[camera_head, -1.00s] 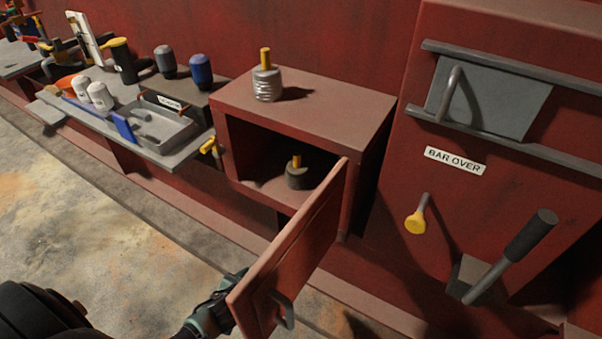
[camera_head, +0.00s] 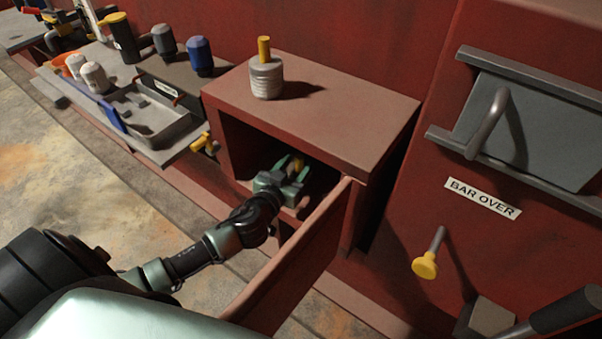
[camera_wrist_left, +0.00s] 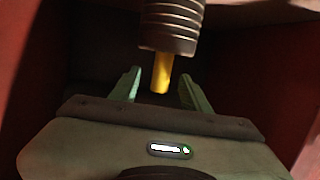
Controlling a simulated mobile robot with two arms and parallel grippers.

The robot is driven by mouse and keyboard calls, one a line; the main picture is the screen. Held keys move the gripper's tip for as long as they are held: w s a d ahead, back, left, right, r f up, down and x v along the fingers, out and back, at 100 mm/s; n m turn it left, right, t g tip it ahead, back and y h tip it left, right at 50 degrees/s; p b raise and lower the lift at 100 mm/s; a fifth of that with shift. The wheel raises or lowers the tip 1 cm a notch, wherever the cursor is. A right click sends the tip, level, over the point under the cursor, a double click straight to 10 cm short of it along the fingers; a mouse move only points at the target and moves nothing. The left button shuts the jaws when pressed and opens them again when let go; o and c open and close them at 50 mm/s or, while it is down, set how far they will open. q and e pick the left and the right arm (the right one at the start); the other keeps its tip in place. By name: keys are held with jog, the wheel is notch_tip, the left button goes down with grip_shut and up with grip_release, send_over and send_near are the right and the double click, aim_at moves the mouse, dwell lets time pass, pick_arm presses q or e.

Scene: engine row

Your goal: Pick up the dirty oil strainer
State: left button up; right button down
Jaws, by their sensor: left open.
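My left gripper (camera_head: 292,168) is inside the cabinet, open, with one finger on either side of the stem. A gap shows between stem and fingers. A paler grey strainer (camera_head: 266,78) with a yellow stem stands on the cabinet top. My right gripper is not in view.
The cabinet door (camera_head: 295,265) stands open just right of my left forearm. A shelf on the left holds a grey tray (camera_head: 150,118), bottles and a blue canister (camera_head: 200,57). A yellow knob (camera_head: 425,265) and a lever stick out at the right.

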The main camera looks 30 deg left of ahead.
pick_arm(q)
jog(key=shift+w+a+f, duration=0.1)
jog(key=shift+w+f, duration=0.05)
jog(key=shift+w, duration=0.45)
jog(key=shift+w+a+f, duration=0.1)
jog(key=shift+w+f, duration=0.05)
jog(key=shift+w, duration=0.4)
jog(key=w, duration=0.1)
jog(key=w+f, duration=0.1)
jog(key=w, duration=0.1)
jog(key=shift+p, duration=0.3)
jog(key=c, duration=1)
grip_shut()
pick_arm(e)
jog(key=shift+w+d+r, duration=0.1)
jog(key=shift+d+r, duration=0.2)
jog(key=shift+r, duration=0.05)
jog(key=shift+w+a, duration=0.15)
